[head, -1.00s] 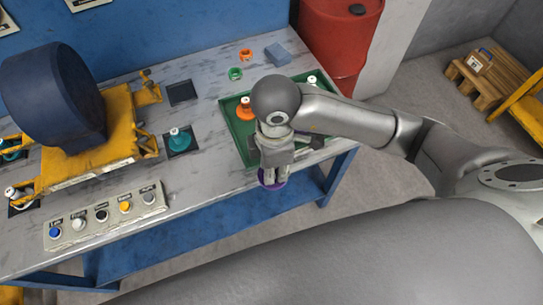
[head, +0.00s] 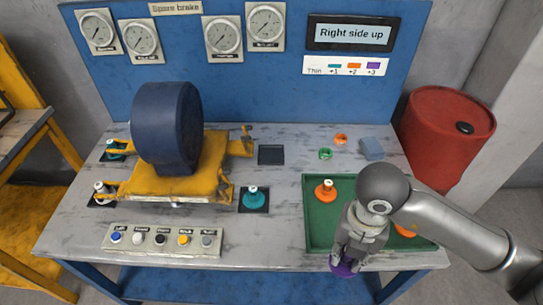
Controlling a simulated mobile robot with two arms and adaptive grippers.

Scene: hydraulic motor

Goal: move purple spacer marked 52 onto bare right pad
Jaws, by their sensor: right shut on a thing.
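My right gripper (head: 348,258) is shut on the purple spacer (head: 344,269) and holds it at the front edge of the green tray. The fingers cover much of the spacer, and its marking cannot be read. A bare dark pad (head: 271,155) lies behind and right of the yellow motor mount, with nothing on it. My left gripper is not in view.
The green tray (head: 313,238) holds an orange spacer (head: 325,189) and another orange piece (head: 404,231) partly behind my arm. Orange and green rings (head: 325,154) and a blue block (head: 372,149) lie behind. A button panel (head: 163,239) stands front left. A screen (head: 352,33) reads "Right side up".

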